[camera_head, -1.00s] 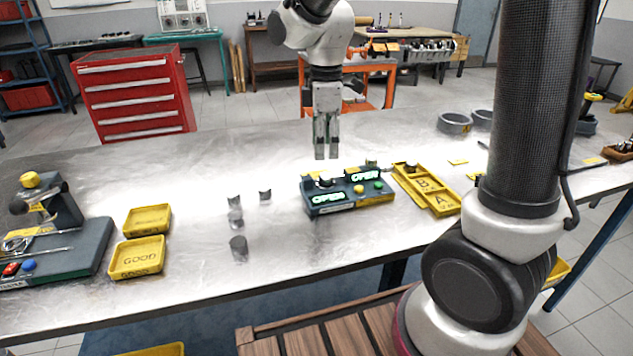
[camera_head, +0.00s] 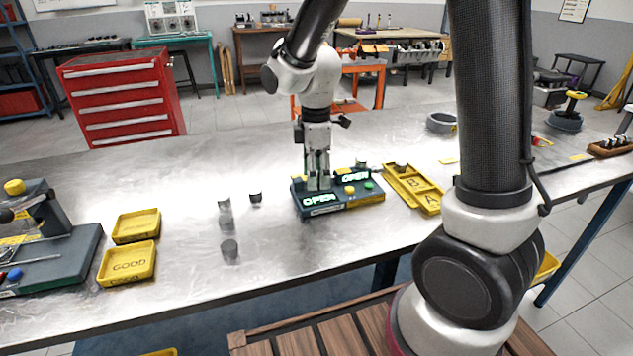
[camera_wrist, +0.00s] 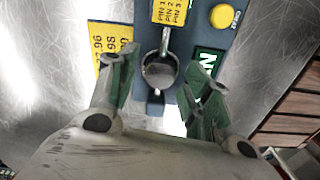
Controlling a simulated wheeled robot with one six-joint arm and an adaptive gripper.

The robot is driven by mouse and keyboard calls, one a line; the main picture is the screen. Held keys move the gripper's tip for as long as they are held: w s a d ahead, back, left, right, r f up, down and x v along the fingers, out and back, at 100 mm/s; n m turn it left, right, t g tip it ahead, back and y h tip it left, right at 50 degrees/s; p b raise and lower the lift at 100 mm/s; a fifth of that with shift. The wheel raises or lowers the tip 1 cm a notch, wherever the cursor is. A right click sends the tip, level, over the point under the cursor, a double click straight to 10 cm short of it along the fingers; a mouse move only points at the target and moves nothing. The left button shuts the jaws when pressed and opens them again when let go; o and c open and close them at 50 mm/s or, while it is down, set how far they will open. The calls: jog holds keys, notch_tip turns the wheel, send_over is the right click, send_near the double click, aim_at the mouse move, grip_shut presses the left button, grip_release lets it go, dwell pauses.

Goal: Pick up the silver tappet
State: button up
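A round silver tappet (camera_wrist: 159,72) sits in a slot of the dark blue fixture (camera_head: 340,205), which also shows in the wrist view (camera_wrist: 184,44). My gripper (camera_head: 318,184) is lowered over the left station of this fixture. In the wrist view its green-grey fingers (camera_wrist: 162,84) are apart, one on each side of the tappet, with visible gaps. In the head view the fingers hide the tappet. Several grey cylinders, one of them a dark-topped one (camera_head: 255,197), stand on the table to the left.
The fixture has lit green OPEN displays (camera_head: 320,199), a yellow button (camera_head: 350,190) and a green button (camera_head: 369,185). A yellow A/B tray (camera_head: 428,203) lies to its right. Yellow trays, one marked GOOD (camera_head: 127,264), lie at the left.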

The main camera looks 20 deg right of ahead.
jog(key=c, duration=0.9)
